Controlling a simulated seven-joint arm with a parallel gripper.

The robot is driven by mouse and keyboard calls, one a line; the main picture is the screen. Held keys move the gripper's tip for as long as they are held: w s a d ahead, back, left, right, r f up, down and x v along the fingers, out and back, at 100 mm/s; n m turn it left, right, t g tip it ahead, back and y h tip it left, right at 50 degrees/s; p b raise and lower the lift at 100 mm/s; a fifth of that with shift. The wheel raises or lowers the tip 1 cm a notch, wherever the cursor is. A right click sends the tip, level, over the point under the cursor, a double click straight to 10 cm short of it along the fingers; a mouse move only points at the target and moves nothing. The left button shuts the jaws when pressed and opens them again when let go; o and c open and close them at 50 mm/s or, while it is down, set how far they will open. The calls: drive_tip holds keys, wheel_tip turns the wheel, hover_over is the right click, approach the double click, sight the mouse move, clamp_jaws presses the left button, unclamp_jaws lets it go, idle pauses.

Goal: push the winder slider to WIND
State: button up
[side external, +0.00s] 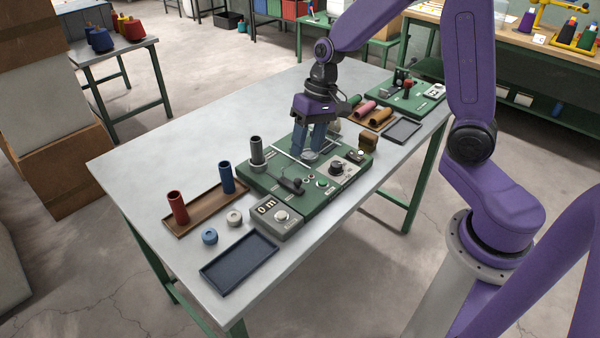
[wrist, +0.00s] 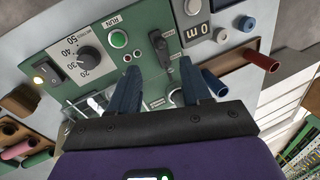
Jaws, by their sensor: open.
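The green machine panel (side external: 310,195) lies on the grey table. It carries a black lever (side external: 290,185), a green button (side external: 321,183) and a round black dial (side external: 336,167). My gripper (side external: 307,157) points down over the panel's far part, its blue fingers apart and holding nothing. In the wrist view, my gripper (wrist: 159,74) is open, with the black lever (wrist: 160,46) beyond the fingertips and small labels between the fingers. The labels are too small to read. I cannot tell which control is the winder slider; part of the panel is hidden behind the gripper.
A grey spool post (side external: 256,152) stands on the panel's left part. A counter box (side external: 281,217) is at its front. A brown tray (side external: 205,208) holds red and blue bobbins. A dark empty tray (side external: 239,263) is near the front edge. The table's far left is bare.

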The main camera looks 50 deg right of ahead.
sight(291, 180)
drive_tip(key=x, duration=0.8)
drive_tip(key=shift+f, duration=0.3)
clamp_jaws()
